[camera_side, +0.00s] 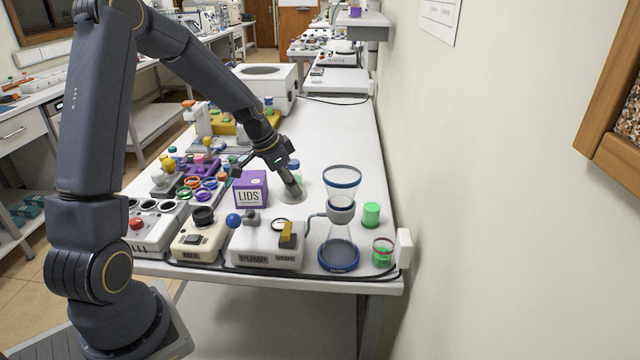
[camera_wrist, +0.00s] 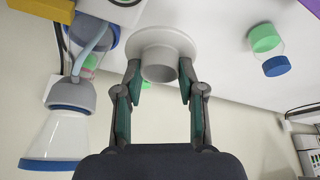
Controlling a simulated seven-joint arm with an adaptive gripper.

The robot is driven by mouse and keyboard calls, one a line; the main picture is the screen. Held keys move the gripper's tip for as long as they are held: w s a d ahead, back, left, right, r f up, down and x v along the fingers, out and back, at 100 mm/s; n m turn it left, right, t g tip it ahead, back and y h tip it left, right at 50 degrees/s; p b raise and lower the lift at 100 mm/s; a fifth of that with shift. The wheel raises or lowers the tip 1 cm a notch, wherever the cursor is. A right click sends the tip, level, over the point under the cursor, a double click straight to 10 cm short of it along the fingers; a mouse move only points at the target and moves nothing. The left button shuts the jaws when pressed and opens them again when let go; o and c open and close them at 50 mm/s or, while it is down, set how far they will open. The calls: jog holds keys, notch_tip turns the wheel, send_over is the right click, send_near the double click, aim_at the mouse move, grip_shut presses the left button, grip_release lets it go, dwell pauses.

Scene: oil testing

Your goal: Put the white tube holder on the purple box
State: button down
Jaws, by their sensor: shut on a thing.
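The white tube holder (camera_side: 291,196) has a wide round base and a short open cylinder. In the side view it is right of the purple box (camera_side: 250,190), which is marked LIDS. In the wrist view the holder (camera_wrist: 160,45) sits between my fingers. My gripper (camera_side: 294,188) is shut on its cylinder, one finger (camera_wrist: 159,78) on each side. I cannot tell whether the base touches the table. A purple corner (camera_wrist: 296,7), likely of the box, shows at the wrist view's top right. The gripper partly hides the holder in the side view.
A filter flask with funnel (camera_side: 341,215) stands right of the holder, with a green jar (camera_side: 371,214) beyond. The pump (camera_side: 267,245) is in front. A blue-lidded jar (camera_side: 294,165) is behind the gripper. Colored rings (camera_side: 205,185) crowd the left; the table behind is clearer.

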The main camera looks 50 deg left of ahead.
aim_at(285, 191)
jog(key=s, duration=0.1)
jog(key=s+a+r+n, duration=0.1)
jog(key=shift+s, duration=0.35)
jog(key=s+a+r+n+y, duration=0.2)
jog(key=s+a+r+n, duration=0.4)
jog(key=s+a+r, duration=0.5)
jog(key=w+a+f, duration=0.2)
jog(key=w+f, duration=0.1)
jog(key=w, duration=0.1)
jog(key=w+a+f, duration=0.3)
jog(key=f, duration=0.1)
jog(key=w+a+f, duration=0.3)
jog(key=w, duration=0.1)
jog(key=shift+w+f, duration=0.3)
jog(key=shift+f, duration=0.1)
jog(key=shift+w+a+f, duration=0.25)
jog(key=shift+w+f, duration=0.05)
jog(key=shift+f, duration=0.1)
jog(key=shift+w+f, duration=0.1)
jog(key=shift+f, duration=1.5)
jog(key=shift+f, duration=0.15)
jog(key=c, duration=0.7)
grip_release()
